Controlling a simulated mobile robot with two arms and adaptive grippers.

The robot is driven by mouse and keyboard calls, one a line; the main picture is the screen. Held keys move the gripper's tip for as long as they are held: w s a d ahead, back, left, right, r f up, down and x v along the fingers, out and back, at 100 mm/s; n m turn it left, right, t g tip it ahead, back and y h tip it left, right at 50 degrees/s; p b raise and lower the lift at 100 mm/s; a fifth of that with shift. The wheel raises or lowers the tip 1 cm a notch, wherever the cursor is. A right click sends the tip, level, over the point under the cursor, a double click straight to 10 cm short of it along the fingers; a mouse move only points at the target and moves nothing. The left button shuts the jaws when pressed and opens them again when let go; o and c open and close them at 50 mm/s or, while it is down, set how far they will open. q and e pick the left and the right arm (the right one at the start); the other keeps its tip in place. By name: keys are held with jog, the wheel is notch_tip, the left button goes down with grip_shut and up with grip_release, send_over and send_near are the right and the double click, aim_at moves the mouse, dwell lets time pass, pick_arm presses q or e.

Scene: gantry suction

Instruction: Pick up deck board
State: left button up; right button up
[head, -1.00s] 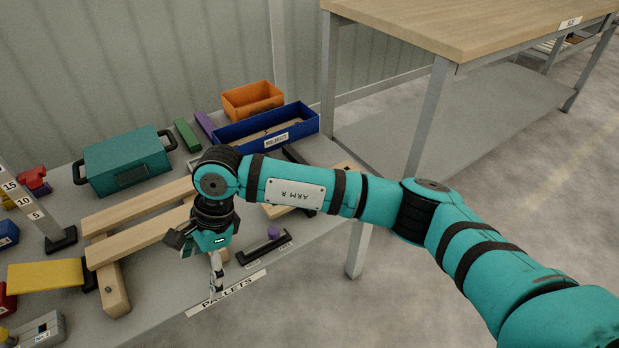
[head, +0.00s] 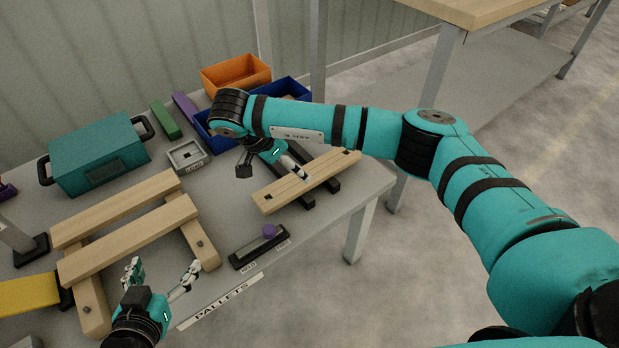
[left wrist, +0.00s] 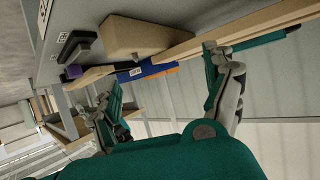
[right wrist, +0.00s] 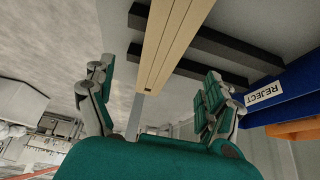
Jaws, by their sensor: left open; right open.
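A loose light wooden deck board (head: 290,187) lies across two black rails (head: 325,183) on the right of the bench. My right gripper (head: 274,170) is open just above its far side. In the right wrist view the board (right wrist: 172,45) runs between the spread fingers, with no visible grip. Two more boards (head: 125,243) lie across wooden bearers (head: 202,240) as a part-built pallet. My left gripper (head: 163,268) is open and empty near the pallet's front. In the left wrist view a bearer end (left wrist: 135,38) and a board (left wrist: 245,28) show beyond its fingers.
A blue reject bin (right wrist: 290,95) and an orange bin (head: 235,73) stand behind the right gripper. A teal case (head: 98,155), a grey fixture (head: 186,156) and a black holder with a purple knob (head: 268,231) are nearby. The bench ends at the right.

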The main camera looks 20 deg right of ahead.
aim_at(307, 171)
jog(key=x, duration=0.3)
jog(key=shift+w+d+f+b, duration=0.1)
jog(key=shift+d+f+b, duration=0.1)
jog(key=shift+f+b, duration=0.2)
jog(key=b+x, duration=0.1)
jog(key=x, duration=0.2)
jog(key=shift+w+d+f, duration=0.2)
jog(key=shift+d, duration=0.15)
jog(key=shift+w+d+f, duration=0.1)
jog(key=shift+d+f, duration=0.05)
pick_arm(q)
jog(key=w+d+r+t+h, duration=0.2)
jog(key=r+t, duration=0.4)
jog(key=r, duration=0.3)
jog(key=shift+w+r, duration=0.35)
jog(key=shift+w, duration=0.15)
pick_arm(e)
jog(key=c, duration=1.4)
pick_arm(q)
jog(key=shift+d, duration=0.1)
